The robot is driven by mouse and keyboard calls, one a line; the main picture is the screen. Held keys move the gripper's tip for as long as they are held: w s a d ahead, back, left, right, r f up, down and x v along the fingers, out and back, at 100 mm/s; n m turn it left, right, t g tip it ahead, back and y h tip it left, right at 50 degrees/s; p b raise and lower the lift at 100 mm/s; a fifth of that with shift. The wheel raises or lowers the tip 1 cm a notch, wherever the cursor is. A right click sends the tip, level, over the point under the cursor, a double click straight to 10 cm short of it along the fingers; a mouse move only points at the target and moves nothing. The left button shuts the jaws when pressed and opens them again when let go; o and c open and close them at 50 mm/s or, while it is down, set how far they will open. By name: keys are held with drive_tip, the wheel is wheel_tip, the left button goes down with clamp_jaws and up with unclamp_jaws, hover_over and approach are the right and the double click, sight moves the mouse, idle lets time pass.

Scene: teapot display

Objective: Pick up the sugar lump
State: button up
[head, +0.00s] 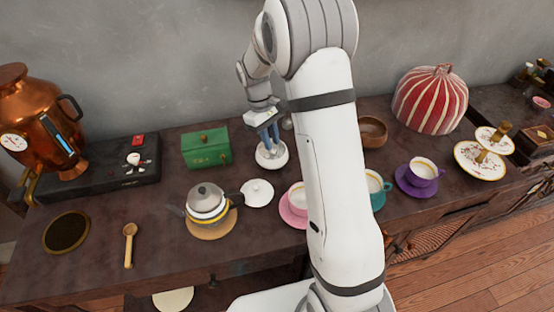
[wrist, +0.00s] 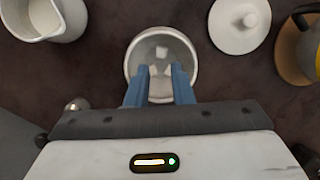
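A white sugar bowl (wrist: 131,57) stands under my gripper, and it also shows in the head view (head: 272,162). Pale sugar lumps (wrist: 162,52) lie inside it; one shows beyond my fingertips and others are partly seen between the fingers. My gripper (wrist: 160,71) points down over the bowl with its two blue fingers apart and nothing clearly held between them. In the head view my gripper (head: 270,141) is at the bowl's opening. How deep the fingertips reach is hard to tell.
A white lid (head: 257,192) lies front left of the bowl, with a teapot (head: 206,197) beyond it. A green box (head: 206,147) stands to the left. A white jug (wrist: 60,20) is close by in the wrist view. Cups and a wooden bowl (head: 372,131) are to the right.

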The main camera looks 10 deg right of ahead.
sight(274, 157)
drive_tip(key=x, duration=0.5)
drive_tip(key=shift+s+f, duration=0.1)
drive_tip(key=shift+f, duration=0.05)
drive_tip(key=shift+c, duration=0.3)
clamp_jaws()
